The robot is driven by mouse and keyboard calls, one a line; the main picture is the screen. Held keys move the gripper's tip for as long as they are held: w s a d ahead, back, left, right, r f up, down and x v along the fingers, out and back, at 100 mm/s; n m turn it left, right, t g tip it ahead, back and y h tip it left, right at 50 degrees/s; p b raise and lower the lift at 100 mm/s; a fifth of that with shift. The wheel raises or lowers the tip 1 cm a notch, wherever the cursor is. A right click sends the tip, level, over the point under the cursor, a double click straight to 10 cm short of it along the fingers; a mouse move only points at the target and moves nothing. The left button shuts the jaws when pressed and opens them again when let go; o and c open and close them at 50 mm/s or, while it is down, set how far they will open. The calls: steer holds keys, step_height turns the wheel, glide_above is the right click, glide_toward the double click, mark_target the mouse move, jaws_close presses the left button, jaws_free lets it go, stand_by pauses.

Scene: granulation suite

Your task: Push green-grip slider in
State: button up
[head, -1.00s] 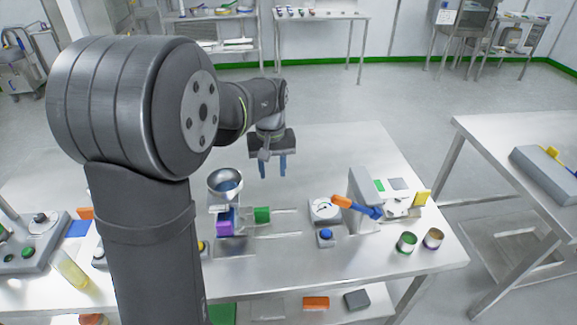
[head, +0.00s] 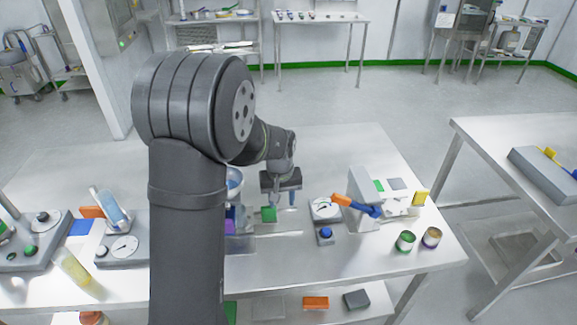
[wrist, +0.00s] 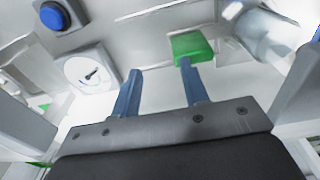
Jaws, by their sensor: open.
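The slider's green grip (head: 268,214) is a small green block on the bench beside the funnel stand. It also shows in the wrist view (wrist: 192,47). My gripper (head: 279,199) is open and empty, with its two blue fingers pointing down just behind the grip. In the wrist view, the right-hand fingertip of my gripper (wrist: 159,69) overlaps the near edge of the green grip; I cannot tell whether they touch. A purple block (head: 230,222) stands left of the grip, partly hidden by my arm. The funnel (head: 235,182) above it is mostly hidden too.
A white dial (head: 323,209) and a blue button (head: 326,236) lie right of my gripper. Beyond them stand a grey device with an orange-and-blue lever (head: 356,204) and two cans (head: 405,241). Another dial scale (head: 123,247) is at the left. The bench behind my gripper is clear.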

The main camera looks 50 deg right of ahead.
steer(key=shift+y, duration=0.4)
steer(key=f, duration=0.1)
steer(key=s+f, duration=0.1)
steer(key=f, duration=0.1)
steer(key=shift+s+d+f, duration=0.35)
step_height(320, 180, up, 16)
steer(key=m, duration=1.8)
steer(key=shift+w+d, duration=0.15)
steer(key=shift+d, duration=0.3)
steer(key=shift+n, duration=5.6)
